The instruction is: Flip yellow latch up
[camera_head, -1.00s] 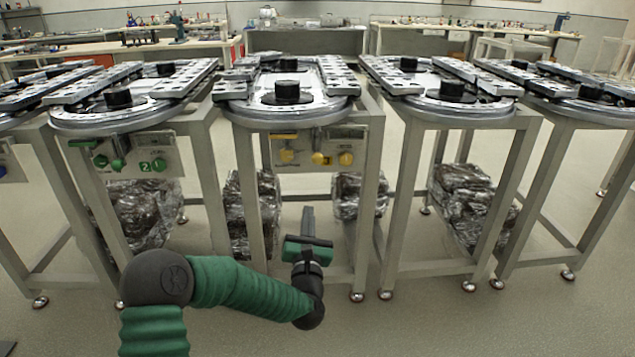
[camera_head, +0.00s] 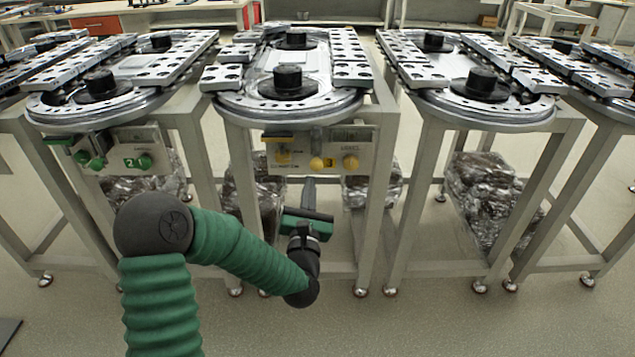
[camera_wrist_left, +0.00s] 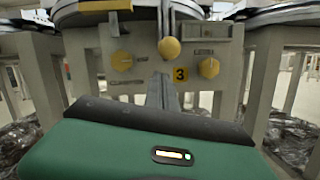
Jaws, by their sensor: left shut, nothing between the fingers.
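The front panel (camera_head: 300,150) of the middle ring-track table carries several yellow fittings. A round yellow piece (camera_head: 317,163) near its middle hangs below a metal bracket; it looks like the yellow latch, and it also shows in the left wrist view (camera_wrist_left: 169,47). A yellow knob (camera_wrist_left: 122,61) is to its left and another (camera_wrist_left: 208,67) to its right, past a yellow "3" label (camera_wrist_left: 180,74). My left gripper (camera_head: 309,181) is shut and empty, below the panel. In the left wrist view its fingers (camera_wrist_left: 161,78) point up toward the round piece. Contact cannot be told. My right gripper is not in view.
The table's legs (camera_head: 372,215) stand either side of my left gripper. Wrapped bundles (camera_head: 375,185) lie underneath. A neighbouring table on the left has a green-knobbed panel (camera_head: 130,155); another ring table (camera_head: 485,110) stands at right. The floor in front is clear.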

